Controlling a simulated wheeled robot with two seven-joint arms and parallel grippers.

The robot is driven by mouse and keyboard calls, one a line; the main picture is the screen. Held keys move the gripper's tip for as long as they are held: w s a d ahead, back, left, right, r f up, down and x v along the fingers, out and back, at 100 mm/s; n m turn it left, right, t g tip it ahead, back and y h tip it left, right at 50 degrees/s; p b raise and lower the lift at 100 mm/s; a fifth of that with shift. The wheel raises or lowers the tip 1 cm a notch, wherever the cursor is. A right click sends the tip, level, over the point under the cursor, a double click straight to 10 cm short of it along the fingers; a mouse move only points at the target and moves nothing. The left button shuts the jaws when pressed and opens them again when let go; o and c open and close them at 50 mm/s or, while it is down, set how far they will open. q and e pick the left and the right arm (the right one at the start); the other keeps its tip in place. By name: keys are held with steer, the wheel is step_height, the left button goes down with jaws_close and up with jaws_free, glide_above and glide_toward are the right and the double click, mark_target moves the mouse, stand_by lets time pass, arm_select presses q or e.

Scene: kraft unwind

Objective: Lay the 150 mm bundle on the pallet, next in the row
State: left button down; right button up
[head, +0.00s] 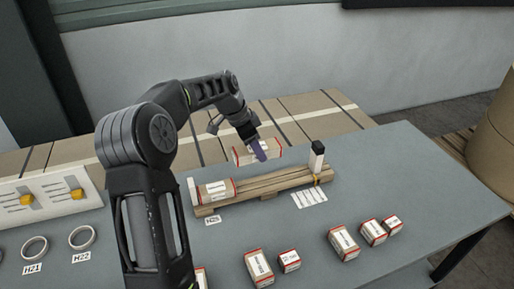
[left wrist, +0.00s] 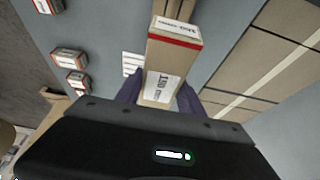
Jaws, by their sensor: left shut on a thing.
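My left gripper (head: 259,150) is shut on a kraft bundle (head: 242,155) with red-edged ends and a white label. It holds the bundle above the wooden pallet (head: 262,184), towards the pallet's far side. Another bundle (head: 215,190) lies at the left end of the pallet, beside a white upright stop. The pallet's slats right of it are bare. My right gripper is not in view.
Several loose bundles (head: 343,243) lie along the front of the grey table. Tape rings (head: 82,237) lie at left. Large wrapped boxes (head: 300,112) line the back.

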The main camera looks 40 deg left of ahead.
arm_select(q)
steer(key=shift+f, duration=1.15)
steer(key=shift+f+b, duration=0.85)
steer(key=shift+f, duration=1.95)
